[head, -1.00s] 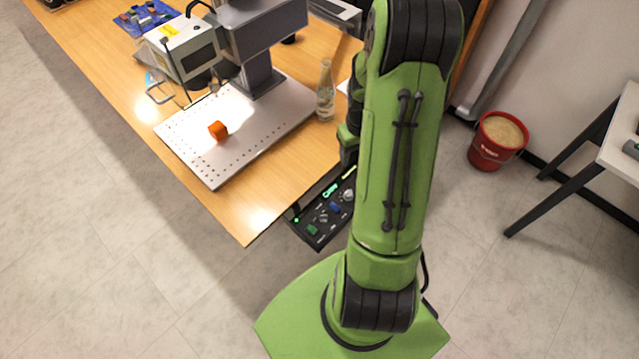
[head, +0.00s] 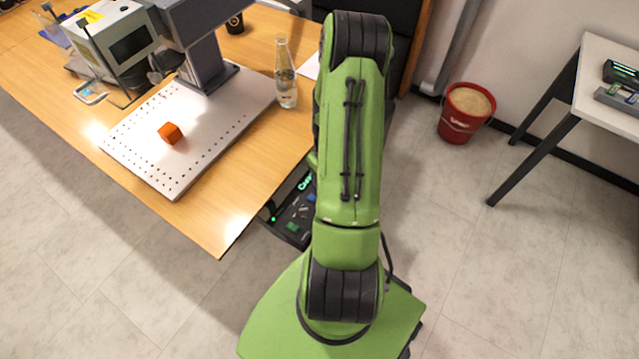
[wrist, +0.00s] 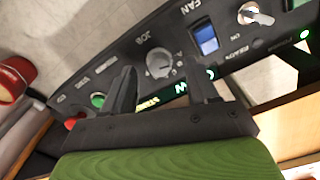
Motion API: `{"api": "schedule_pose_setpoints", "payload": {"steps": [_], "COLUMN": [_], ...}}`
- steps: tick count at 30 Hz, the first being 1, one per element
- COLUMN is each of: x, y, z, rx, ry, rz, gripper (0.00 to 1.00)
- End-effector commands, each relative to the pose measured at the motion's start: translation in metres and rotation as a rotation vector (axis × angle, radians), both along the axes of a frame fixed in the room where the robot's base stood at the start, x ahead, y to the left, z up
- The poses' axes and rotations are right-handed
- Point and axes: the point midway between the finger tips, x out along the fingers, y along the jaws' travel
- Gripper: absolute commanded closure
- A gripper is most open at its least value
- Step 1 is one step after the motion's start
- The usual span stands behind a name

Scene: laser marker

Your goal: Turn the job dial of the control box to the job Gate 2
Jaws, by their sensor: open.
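The control box (wrist: 118,58) is a black panel that fills the upper part of the wrist view, tilted. In the head view its left part (head: 287,225) shows below the table edge, the rest hidden by my arm. The job dial (wrist: 159,63) is a grey knob beside the label JOB. My gripper (wrist: 160,82) is open, its two dark fingers standing apart on either side of the dial in the picture; I cannot tell whether they touch it. A lit green display shows between the fingers, partly hidden and unreadable. The gripper is hidden in the head view.
The panel also has a blue FAN switch (wrist: 206,40), a metal key switch (wrist: 256,14), a green button (wrist: 97,100) and a red knob (wrist: 71,123). A glass bottle (head: 286,75) stands on the wooden table (head: 222,222). A red bucket (head: 466,110) stands on the floor.

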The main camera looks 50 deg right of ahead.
Motion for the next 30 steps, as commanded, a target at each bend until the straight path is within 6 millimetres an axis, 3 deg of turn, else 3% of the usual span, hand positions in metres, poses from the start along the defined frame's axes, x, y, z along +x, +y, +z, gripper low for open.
{"api": "schedule_pose_setpoints", "payload": {"steps": [3,12,23,30], "x": [-0.0049,-0.0060,-0.0057,-0.0055], "y": [-0.0013,-0.0017,-0.0016,-0.0015], "z": [-0.0149,-0.0148,-0.0146,-0.0146], "rx": [0.000,0.000,0.000,0.000], "ry": [0.000,0.000,0.000,-0.001], "rz": [-0.001,0.000,0.000,-0.025], "gripper": [0.41,0.41,0.96,0.97]}}
